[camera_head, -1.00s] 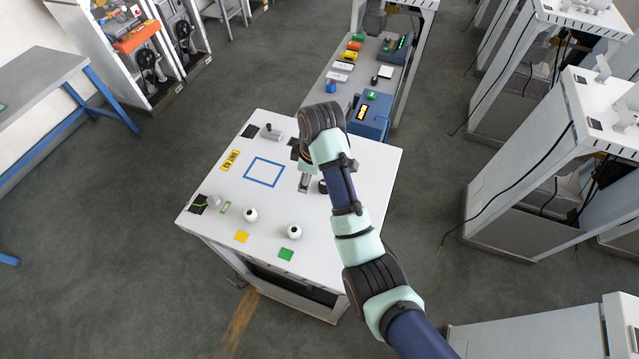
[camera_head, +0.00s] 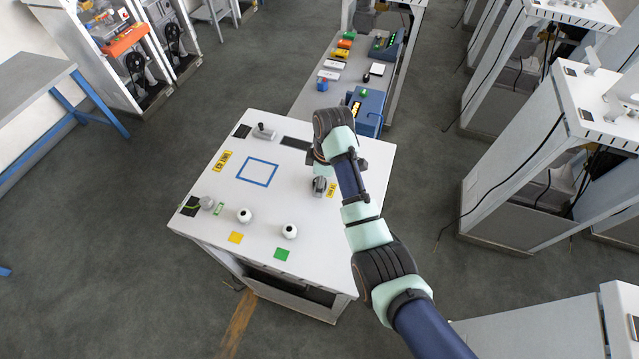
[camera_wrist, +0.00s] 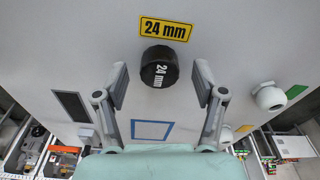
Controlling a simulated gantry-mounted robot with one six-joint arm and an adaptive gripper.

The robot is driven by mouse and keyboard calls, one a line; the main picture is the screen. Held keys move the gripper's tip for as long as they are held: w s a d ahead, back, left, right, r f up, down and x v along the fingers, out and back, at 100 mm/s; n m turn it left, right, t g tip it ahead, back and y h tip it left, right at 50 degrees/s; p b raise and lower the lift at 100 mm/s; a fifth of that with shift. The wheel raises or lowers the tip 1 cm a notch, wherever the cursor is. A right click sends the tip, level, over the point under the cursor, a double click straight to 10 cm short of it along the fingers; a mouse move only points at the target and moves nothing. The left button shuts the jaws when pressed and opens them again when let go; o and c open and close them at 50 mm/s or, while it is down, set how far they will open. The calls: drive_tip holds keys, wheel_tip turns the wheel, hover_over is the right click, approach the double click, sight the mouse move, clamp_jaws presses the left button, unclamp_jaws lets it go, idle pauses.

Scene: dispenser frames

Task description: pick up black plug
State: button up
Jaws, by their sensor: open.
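My gripper (camera_wrist: 161,85) is open and empty. A yellow "24 mm" label (camera_wrist: 166,29) lies on the table beside the plug.
A blue square outline (camera_head: 257,171) marks the table's middle. Two white round knobs (camera_head: 244,215) (camera_head: 289,231) stand near the front edge. A grey lever switch (camera_head: 263,132) is at the back. A blue box (camera_head: 366,110) stands behind the table.

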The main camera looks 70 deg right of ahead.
drive_tip(key=shift+f, duration=0.15)
drive_tip(key=c, duration=1.1)
wheel_tip(320, 180, up, 10)
drive_tip(key=p, duration=0.4)
drive_tip(key=shift+p, duration=0.35)
